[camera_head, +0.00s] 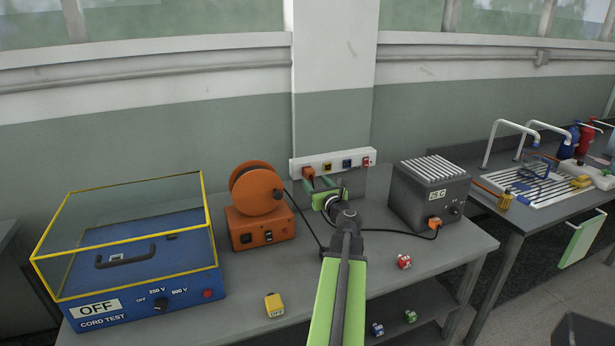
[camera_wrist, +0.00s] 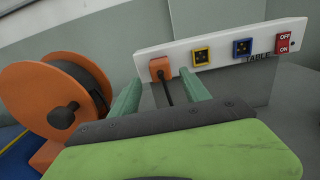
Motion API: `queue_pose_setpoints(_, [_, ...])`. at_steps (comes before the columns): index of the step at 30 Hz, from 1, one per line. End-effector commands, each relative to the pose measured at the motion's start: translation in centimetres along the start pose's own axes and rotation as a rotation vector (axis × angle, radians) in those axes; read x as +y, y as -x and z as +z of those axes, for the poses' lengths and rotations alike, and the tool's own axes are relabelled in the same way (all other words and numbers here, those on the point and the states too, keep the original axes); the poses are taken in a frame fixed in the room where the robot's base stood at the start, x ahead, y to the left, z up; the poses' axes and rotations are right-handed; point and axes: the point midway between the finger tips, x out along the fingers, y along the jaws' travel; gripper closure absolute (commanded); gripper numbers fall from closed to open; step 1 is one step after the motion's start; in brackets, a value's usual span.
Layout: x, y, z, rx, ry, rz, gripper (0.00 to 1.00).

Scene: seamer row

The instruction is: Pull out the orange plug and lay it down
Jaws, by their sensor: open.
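The orange plug (camera_head: 308,172) sits in the leftmost socket of the white socket strip (camera_head: 345,156) on the wall. It shows in the wrist view (camera_wrist: 160,67) with a dark cable hanging from it. My gripper (camera_head: 318,181) is open just in front of the strip. In the wrist view its two green fingers (camera_wrist: 160,77) stand to the left and right of the plug. I cannot tell whether they touch it. Another orange connector (camera_head: 434,222) is on the front of the grey ribbed box.
An orange cable reel (camera_head: 258,190) stands left of my gripper, and the grey ribbed box (camera_head: 430,194) stands right. A blue cord tester (camera_head: 140,265) with a clear cover is far left. Small yellow (camera_head: 274,305) and red (camera_head: 404,261) blocks lie near the bench's front edge.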

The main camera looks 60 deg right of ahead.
Motion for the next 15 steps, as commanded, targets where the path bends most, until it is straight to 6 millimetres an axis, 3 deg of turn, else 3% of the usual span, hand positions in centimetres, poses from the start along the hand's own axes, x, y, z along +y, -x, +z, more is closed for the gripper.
queue_pose_setpoints(9, [-0.1,-5.0,0.0,0.0,0.0,0.001,0.45])
queue_pose_setpoints(15, [0.0,-6.2,0.0,0.0,0.0,0.0,0.45])
